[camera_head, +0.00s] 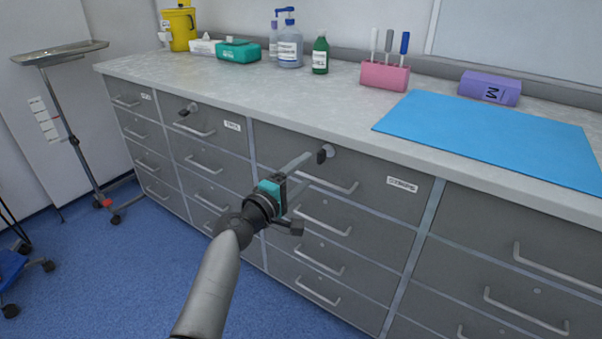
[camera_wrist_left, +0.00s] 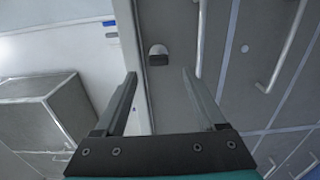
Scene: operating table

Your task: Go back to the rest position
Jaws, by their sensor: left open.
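My left gripper (camera_head: 303,170) reaches in from the bottom of the head view, in front of the grey drawer fronts. In the left wrist view its two fingers (camera_wrist_left: 158,75) are apart, with nothing between them. A round lock with a dark key-like piece (camera_head: 322,155) is on the top drawer, close to the fingertips. It also shows in the left wrist view (camera_wrist_left: 158,54), ahead of the gap between the fingers. I cannot tell whether the fingers touch it. My right gripper is not in view.
The grey counter (camera_head: 230,87) runs above the drawers. On it are a blue mat (camera_head: 490,130), a pink holder (camera_head: 385,77), a purple box (camera_head: 490,88) and several bottles. A metal stand (camera_head: 72,130) is at the left.

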